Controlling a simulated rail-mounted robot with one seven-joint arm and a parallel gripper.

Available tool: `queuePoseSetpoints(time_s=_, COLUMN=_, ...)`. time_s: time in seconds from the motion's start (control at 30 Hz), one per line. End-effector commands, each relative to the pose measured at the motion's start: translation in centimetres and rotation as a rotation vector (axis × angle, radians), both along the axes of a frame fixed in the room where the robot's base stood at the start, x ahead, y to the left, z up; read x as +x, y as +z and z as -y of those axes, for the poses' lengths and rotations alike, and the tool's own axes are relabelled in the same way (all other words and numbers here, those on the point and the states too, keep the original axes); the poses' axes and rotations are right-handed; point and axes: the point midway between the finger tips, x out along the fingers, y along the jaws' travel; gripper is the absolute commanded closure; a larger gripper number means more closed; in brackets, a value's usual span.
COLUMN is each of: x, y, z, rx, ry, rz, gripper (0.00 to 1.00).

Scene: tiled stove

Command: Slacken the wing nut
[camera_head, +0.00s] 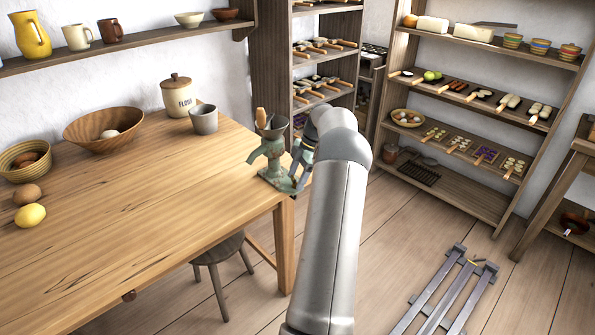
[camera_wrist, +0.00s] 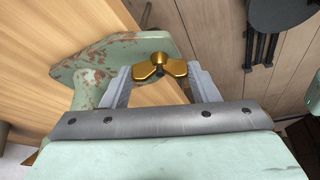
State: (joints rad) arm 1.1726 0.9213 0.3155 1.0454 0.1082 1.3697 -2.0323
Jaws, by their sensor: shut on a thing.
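A brass-coloured wing nut (camera_wrist: 158,67) shows in the middle of the wrist view, with one wing towards each finger. My gripper (camera_wrist: 160,73) has a pale grey finger on either side of it and is shut on the nut's wings. A green, worn metal grinder (camera_wrist: 88,62) stands behind the nut. In the head view the grinder (camera_head: 273,152) is at the table's right corner, with a wooden-handled thing in its hopper. My arm reaches it from the right and hides part of it. The wing nut cannot be made out in the head view.
The wooden table (camera_head: 130,220) holds a grey cup (camera_head: 204,121), a flour jar (camera_head: 178,97), a wooden bowl (camera_head: 104,128) and a lemon (camera_head: 30,216). A stool (camera_head: 218,254) stands under its edge. Laden shelves (camera_head: 490,90) stand at the back right.

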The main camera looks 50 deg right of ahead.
Motion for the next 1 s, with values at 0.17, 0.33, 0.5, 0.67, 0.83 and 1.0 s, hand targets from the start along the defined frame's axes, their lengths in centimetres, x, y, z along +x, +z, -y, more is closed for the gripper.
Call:
queuePoseSetpoints(time_s=0.17, x=0.08, y=0.27, z=0.15, rx=-0.002, ry=0.121, rz=-0.001, gripper=0.68)
queuePoseSetpoints(time_s=0.33, x=0.17, y=0.18, z=0.14, rx=-0.002, ry=0.206, rz=0.0, gripper=0.68)
queuePoseSetpoints(time_s=0.5, x=0.2, y=0.1, z=0.15, rx=-0.002, ry=0.256, rz=-0.001, gripper=0.68)
queuePoseSetpoints(time_s=0.67, x=0.21, y=0.04, z=0.16, rx=-0.003, ry=0.277, rz=-0.001, gripper=0.68)
queuePoseSetpoints(time_s=0.83, x=0.21, y=0.02, z=0.16, rx=-0.003, ry=0.281, rz=0.0, gripper=0.68)
queuePoseSetpoints(time_s=1.0, x=0.2, y=0.0, z=0.17, rx=-0.003, ry=0.28, rz=0.0, gripper=0.68)
